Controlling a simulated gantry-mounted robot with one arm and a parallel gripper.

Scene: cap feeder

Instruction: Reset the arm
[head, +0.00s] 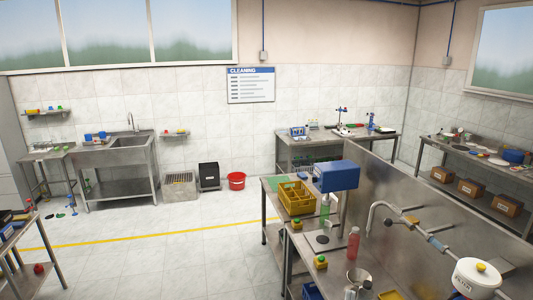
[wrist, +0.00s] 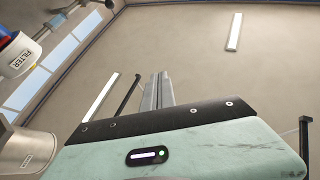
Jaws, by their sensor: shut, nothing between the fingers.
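My gripper shows in neither view; its fingers are outside both pictures. No part of my arm can be made out in the head view. The wrist view points up at the ceiling, with a pale green casing with a black band and a small lit display across its bottom, which looks like part of my own body. A white filter housing (wrist: 18,55) is at the upper left of the wrist view. It also shows in the head view (head: 475,280) at the lower right, with a yellow knob on top.
A steel bench in front right carries a blue machine head (head: 338,175), a yellow crate (head: 296,198), a red bottle (head: 353,245) and a metal funnel (head: 359,275). A tall steel panel (head: 420,205) stands behind it. The floor (head: 150,260) at centre left is clear.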

